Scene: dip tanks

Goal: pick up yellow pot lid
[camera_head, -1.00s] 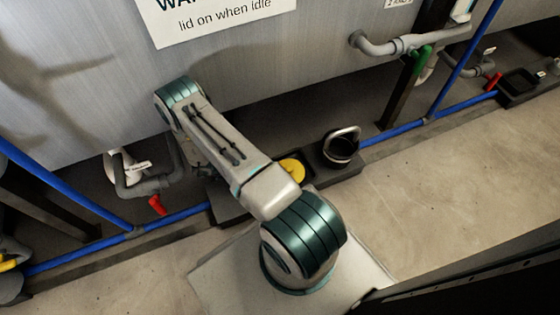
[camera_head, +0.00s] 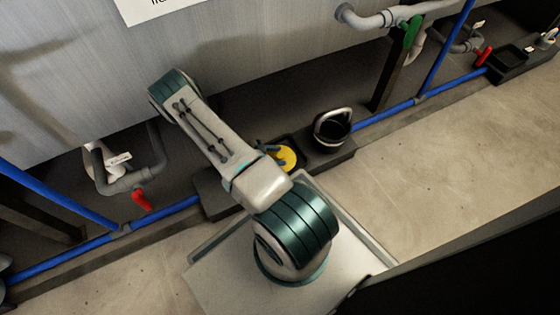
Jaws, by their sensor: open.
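The yellow pot lid (camera_head: 288,157) lies in a dark, shallow recess or tray on the low black ledge (camera_head: 222,204) along the tank's foot. My own forearm crosses in front of its left side. A small part of my gripper (camera_head: 268,153) shows just past the forearm, at the lid's left edge. Most of the gripper is hidden behind the arm. It looks open, and I cannot tell whether it touches the lid.
A black pot (camera_head: 333,133) with a raised light handle stands on the ledge right of the lid. Blue pipes (camera_head: 385,121) run along the floor at the tank foot. A red valve handle (camera_head: 141,200) is at the left, a green one (camera_head: 411,32) at upper right. The floor (camera_head: 440,150) at right is clear.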

